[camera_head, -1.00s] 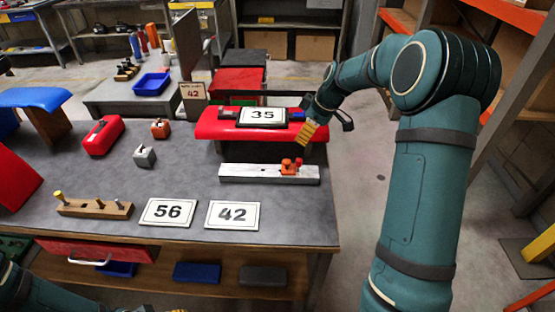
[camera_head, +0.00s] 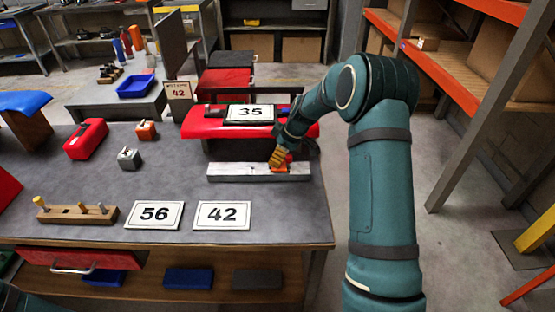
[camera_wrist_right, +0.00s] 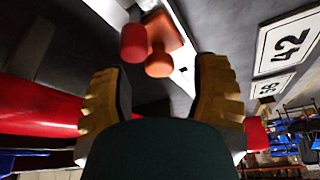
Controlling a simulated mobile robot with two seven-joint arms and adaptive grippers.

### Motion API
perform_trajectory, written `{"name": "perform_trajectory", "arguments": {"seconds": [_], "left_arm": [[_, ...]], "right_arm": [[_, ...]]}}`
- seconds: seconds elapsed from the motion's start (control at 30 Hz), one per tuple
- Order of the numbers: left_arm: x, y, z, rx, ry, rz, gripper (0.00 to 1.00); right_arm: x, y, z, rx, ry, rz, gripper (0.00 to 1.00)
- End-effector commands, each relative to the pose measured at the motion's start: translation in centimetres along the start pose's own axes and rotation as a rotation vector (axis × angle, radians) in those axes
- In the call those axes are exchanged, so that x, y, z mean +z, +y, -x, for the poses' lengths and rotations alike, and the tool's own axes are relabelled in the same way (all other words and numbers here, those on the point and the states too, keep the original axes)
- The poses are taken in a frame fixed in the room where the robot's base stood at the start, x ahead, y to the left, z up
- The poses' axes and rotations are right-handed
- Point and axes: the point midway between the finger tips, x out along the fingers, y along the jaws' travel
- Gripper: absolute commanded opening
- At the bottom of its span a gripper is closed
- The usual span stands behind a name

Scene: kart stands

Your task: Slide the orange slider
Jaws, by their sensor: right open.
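The orange slider (camera_head: 282,170) sits on a pale grey rail (camera_head: 232,172), right of the rail's middle, near the table's right edge. My right gripper (camera_head: 279,157) is just above and behind the slider and partly hides it. In the right wrist view the slider (camera_wrist_right: 164,28) has an orange knob (camera_wrist_right: 159,64) and a red knob (camera_wrist_right: 134,43) beside it. The open fingers of my right gripper (camera_wrist_right: 157,70) stand apart on either side of the knobs, with nothing gripped. Contact cannot be told. My left gripper is out of view.
A red stand (camera_head: 195,122) with a "35" card (camera_head: 250,113) rises right behind the rail. Cards "56" (camera_head: 154,215) and "42" (camera_head: 222,216) lie in front. A wooden peg block (camera_head: 75,214) is at left.

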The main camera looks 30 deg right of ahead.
Motion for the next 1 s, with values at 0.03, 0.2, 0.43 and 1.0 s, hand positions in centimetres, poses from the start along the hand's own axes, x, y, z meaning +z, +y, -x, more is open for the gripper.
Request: {"name": "perform_trajectory", "arguments": {"seconds": [0.03,0.2,0.43,1.0], "left_arm": [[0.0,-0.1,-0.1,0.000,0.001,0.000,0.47],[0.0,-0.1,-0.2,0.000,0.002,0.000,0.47],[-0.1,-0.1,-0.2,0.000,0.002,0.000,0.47],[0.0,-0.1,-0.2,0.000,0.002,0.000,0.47]], "right_arm": [[0.0,0.0,-0.7,0.000,-0.001,0.000,0.61],[-0.1,0.0,-1.5,0.001,0.001,0.000,0.61],[-0.1,0.0,-1.6,0.001,0.001,0.001,0.61],[-0.1,0.0,-1.7,0.000,0.001,0.000,0.00]]}}
